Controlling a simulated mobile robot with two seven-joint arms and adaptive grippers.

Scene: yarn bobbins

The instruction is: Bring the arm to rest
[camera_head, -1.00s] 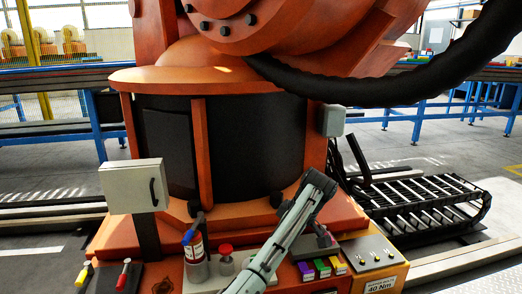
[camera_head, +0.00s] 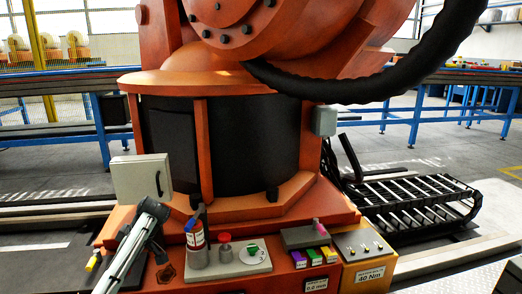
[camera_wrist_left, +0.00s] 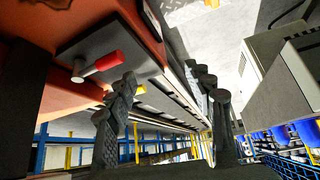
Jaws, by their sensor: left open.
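My left arm (camera_head: 132,244) comes up from the bottom left in the head view, grey with black joints, in front of the orange machine base. Its gripper cannot be made out there. In the left wrist view my left gripper (camera_wrist_left: 174,90) has its two dark fingers spread apart with nothing between them. A red-handled tool (camera_wrist_left: 98,66) lies on a dark plate beyond the left finger, apart from it. My right gripper is not in view.
A large orange robot (camera_head: 205,140) stands ahead. A grey box (camera_head: 140,178) hangs at the left.

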